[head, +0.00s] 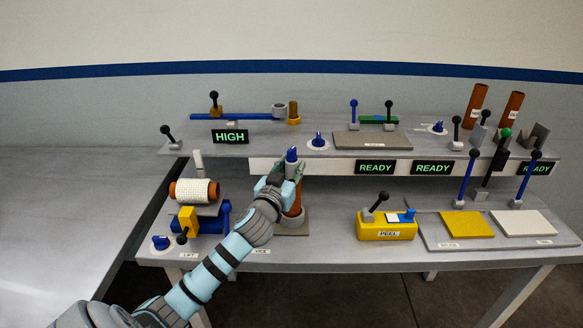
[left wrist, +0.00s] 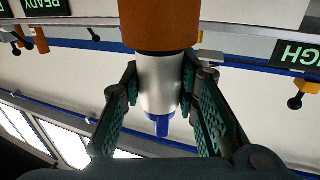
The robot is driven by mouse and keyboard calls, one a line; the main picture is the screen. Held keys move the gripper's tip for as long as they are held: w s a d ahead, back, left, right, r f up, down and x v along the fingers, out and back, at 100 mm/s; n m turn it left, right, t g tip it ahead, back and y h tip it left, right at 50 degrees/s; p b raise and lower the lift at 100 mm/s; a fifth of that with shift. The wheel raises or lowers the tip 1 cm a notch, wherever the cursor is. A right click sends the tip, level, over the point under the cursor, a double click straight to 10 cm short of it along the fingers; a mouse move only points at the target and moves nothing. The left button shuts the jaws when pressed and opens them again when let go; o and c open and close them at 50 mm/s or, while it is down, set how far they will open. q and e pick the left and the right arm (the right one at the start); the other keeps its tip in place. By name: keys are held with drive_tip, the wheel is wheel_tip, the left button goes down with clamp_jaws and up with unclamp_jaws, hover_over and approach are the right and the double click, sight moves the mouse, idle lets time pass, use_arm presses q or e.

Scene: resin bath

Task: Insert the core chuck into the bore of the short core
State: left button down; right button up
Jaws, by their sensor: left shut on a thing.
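The core chuck is a silver cylinder (left wrist: 160,82) with a blue tip (left wrist: 161,125). The short core (head: 293,216) is an orange-brown tube standing upright on a grey base at the front of the bench. My left gripper (head: 285,172) is shut on the chuck, with the blue tip (head: 291,155) above its fingers. In the left wrist view, upside down, the fingers (left wrist: 160,92) flank the silver body, which lines up with the core (left wrist: 158,25). The chuck's far end meets or overlaps the core's end; its depth in the bore is hidden. My right gripper is not in view.
A white wrapped roll (head: 196,191) and a yellow block (head: 188,218) stand left of the core. A yellow peel box (head: 387,229) stands to the right. A raised shelf (head: 235,140) with levers runs behind. Bench between core and peel box is clear.

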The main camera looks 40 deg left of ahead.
use_arm(q)
drive_tip(key=shift+f+b, duration=0.5)
drive_tip(key=shift+f, duration=0.2)
drive_tip(key=c, duration=1.2)
unclamp_jaws()
drive_tip(key=shift+r, duration=0.1)
drive_tip(key=v, duration=1.2)
drive_tip(key=shift+s, duration=0.1)
